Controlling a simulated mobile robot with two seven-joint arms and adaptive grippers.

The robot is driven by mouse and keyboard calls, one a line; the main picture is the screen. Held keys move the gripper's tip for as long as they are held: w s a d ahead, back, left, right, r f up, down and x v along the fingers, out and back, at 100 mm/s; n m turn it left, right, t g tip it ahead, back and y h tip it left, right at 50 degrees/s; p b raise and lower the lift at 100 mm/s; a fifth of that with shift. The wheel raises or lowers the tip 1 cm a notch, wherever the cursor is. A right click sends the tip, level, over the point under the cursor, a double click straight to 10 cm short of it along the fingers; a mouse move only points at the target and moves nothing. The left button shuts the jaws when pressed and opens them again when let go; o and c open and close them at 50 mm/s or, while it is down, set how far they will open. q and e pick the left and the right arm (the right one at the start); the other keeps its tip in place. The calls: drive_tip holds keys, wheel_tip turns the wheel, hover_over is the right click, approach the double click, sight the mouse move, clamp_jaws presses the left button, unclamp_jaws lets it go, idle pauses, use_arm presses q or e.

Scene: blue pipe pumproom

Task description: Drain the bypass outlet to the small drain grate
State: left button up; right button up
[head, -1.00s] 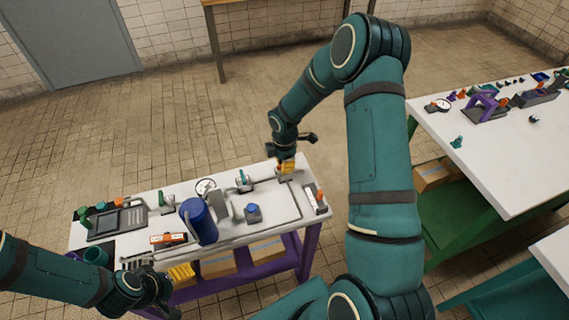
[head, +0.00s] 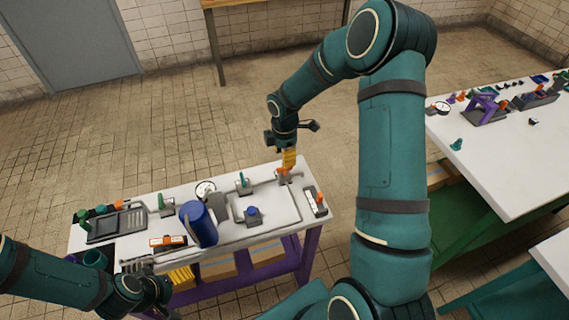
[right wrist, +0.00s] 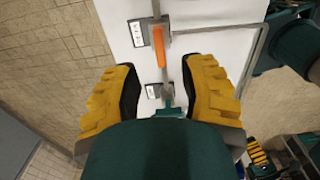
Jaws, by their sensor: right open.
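My right gripper (head: 289,160) is open above the far right part of the pipe bench, just over a valve with an orange handle (head: 284,171). In the right wrist view, the yellow fingers of this gripper (right wrist: 165,85) are spread wide, and the orange handle (right wrist: 159,46) shows beyond them, lined up with the pipe. Nothing is between the fingers. My left gripper (head: 145,292) is low at the front left corner of the bench; its fingers are not clear. A grey tray with a grated part (head: 120,222) lies at the bench's left; I cannot tell which grate is the small drain.
A blue cylinder (head: 199,224) stands mid-bench. A round gauge (head: 205,189), a green-handled valve (head: 243,182) and a blue knob (head: 252,212) are near it. Another orange-handled part (head: 319,198) is at the right end. A second white table (head: 500,150) is at right.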

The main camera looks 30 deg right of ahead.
wheel_tip(320, 180, up, 6)
idle(0.8)
